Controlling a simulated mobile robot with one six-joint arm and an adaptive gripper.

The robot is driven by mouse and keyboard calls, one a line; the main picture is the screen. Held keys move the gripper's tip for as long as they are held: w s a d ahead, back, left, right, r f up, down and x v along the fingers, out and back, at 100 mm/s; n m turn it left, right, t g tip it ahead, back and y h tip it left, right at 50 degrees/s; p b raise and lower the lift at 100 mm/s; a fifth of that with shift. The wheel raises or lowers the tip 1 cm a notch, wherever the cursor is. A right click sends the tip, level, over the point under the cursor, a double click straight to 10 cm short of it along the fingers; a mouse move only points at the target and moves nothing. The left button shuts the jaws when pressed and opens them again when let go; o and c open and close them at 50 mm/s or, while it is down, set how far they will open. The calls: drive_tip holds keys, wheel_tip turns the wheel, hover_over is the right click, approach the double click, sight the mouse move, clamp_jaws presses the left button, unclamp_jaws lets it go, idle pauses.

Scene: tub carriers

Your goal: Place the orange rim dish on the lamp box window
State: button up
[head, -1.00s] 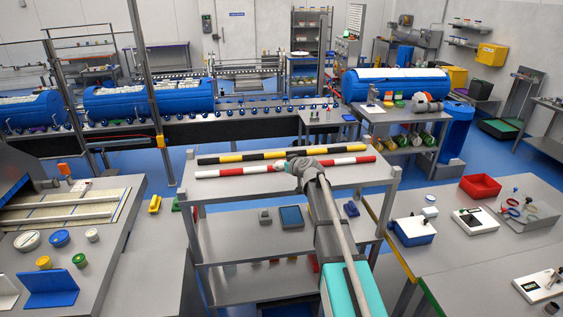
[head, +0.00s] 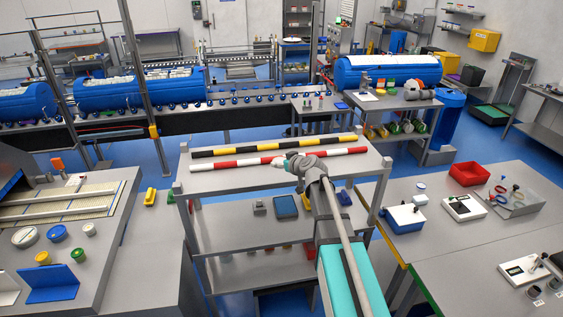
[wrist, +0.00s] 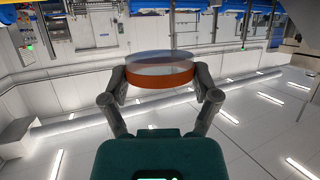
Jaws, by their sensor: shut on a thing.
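My gripper (wrist: 160,78) is shut on the orange rim dish (wrist: 158,80), a clear round dish with an orange band, gripped from both sides in the wrist view. In the head view my gripper (head: 283,163) is over the middle grey bench, beyond the end of my outstretched arm; the dish cannot be made out there. I cannot tell for sure which thing is the lamp box. A white box with a dark panel (head: 463,208) lies on the right bench, and another white box with a dark panel (head: 525,269) is nearer, at the right edge.
A red-white rod (head: 240,161) and a black-yellow rod (head: 240,149) lie on the middle bench (head: 215,180). The right bench also holds a blue box with a white top (head: 404,218), a red bin (head: 469,174) and a clear tray (head: 515,202). Bare bench top shows between them.

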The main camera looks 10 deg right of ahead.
idle(0.4)
wheel_tip(320, 180, down, 24)
drive_tip(key=b, duration=2.4)
drive_tip(key=shift+s, duration=0.15)
